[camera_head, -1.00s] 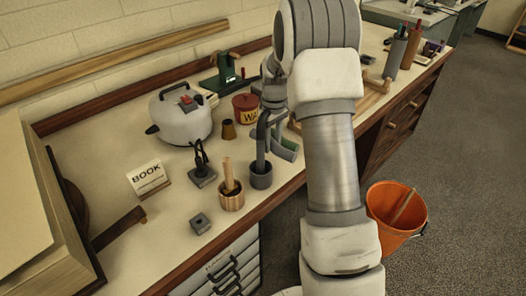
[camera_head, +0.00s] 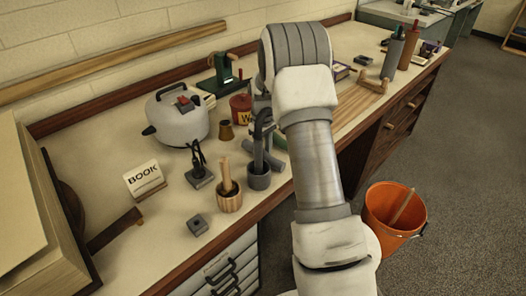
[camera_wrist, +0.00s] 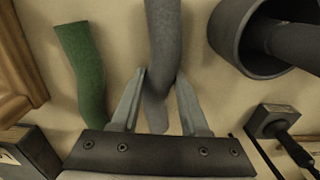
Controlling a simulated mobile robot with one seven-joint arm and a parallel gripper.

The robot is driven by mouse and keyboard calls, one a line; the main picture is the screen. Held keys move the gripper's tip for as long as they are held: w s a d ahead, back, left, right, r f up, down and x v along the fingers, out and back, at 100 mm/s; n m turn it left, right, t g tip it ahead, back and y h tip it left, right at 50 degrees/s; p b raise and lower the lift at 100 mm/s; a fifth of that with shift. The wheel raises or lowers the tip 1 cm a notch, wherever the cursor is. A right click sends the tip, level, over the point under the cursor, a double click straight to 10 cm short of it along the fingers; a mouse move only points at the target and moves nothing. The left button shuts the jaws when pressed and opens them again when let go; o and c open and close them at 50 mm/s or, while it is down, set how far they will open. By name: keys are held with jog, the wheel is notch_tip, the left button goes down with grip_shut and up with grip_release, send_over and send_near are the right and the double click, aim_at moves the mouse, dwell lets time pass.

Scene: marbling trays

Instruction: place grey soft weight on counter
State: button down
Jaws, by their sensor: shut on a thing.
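The grey soft weight (camera_wrist: 163,40) is a bent, matte grey roll. In the wrist view it lies between the two fingers of my gripper (camera_wrist: 161,78), which is shut on it. The counter (camera_wrist: 118,40) shows close beneath it; I cannot tell whether the weight touches it. In the head view the weight (camera_head: 268,158) shows in part behind a grey pot, and my arm hides much of the gripper. A similar green roll (camera_wrist: 82,70) lies on the counter left of the weight, apart from it.
A dark grey pot (camera_wrist: 228,38) with a rod in it stands close right of the weight. A black post on a block (camera_wrist: 268,120) is at lower right. A wooden frame (camera_wrist: 14,70) is at left. A wooden pot (camera_head: 230,201) and white kettle (camera_head: 178,122) stand nearby.

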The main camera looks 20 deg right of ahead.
jog(key=shift+c, duration=2.1)
grip_release()
jog(key=s+a+r+m+t+p, duration=0.1)
jog(key=s+a+r, duration=0.15)
jog(key=r, duration=0.85)
jog(key=s+a+r+t+p, duration=0.15)
jog(key=s+r, duration=0.25)
jog(key=r, duration=0.7)
jog(key=s+a+r+m+t, duration=0.1)
jog(key=s+a, duration=0.1)
jog(key=s, duration=0.6)
jog(key=s+a+r+m+t, duration=0.1)
jog(key=s+a+r, duration=0.1)
jog(key=s, duration=0.7)
jog(key=s+a+r+m+t, duration=0.1)
jog(key=s+a+r, duration=0.1)
jog(key=s, duration=0.6)
jog(key=shift+s+a+r, duration=0.15)
jog(key=shift+a+r, duration=0.05)
jog(key=shift+a, duration=0.7)
